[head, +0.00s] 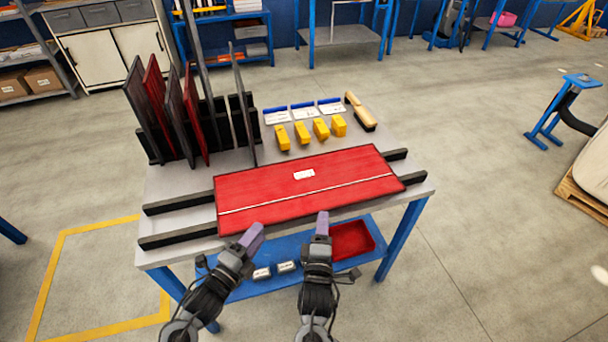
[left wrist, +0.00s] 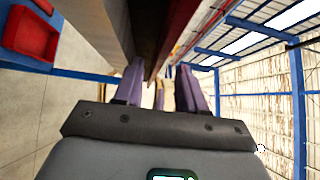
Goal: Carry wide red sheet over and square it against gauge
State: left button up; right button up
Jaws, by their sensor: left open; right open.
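The wide red sheet (head: 340,168) lies flat across two black rails on the table. It has a white label and a thin pale line along its length. My left gripper (head: 254,236) is open at its front edge, left of the middle. In the left wrist view the purple fingers (left wrist: 160,88) stand apart, with the sheet's dark red edge (left wrist: 181,30) running towards the gap; contact cannot be told. My right gripper (head: 322,222) is open at the front edge near the middle; its fingertips overlap the edge in view. I cannot pick out the gauge with certainty.
A black rack (head: 242,108) at the back left holds several upright red and dark sheets. Yellow blocks (head: 302,132), blue-topped cards and a brush (head: 361,110) lie behind the sheet. A red tray (head: 352,240) sits on the lower shelf. Rail ends (head: 180,204) are bare at left.

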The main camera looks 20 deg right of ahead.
aim_at(266, 223)
pick_arm(q)
jog(key=shift+x, duration=2.45)
pick_arm(e)
jog(key=shift+x, duration=2.4)
pick_arm(q)
jog(key=shift+c, duration=0.3)
pick_arm(e)
jog(key=shift+c, duration=0.3)
pick_arm(q)
grip_shut()
pick_arm(e)
grip_shut()
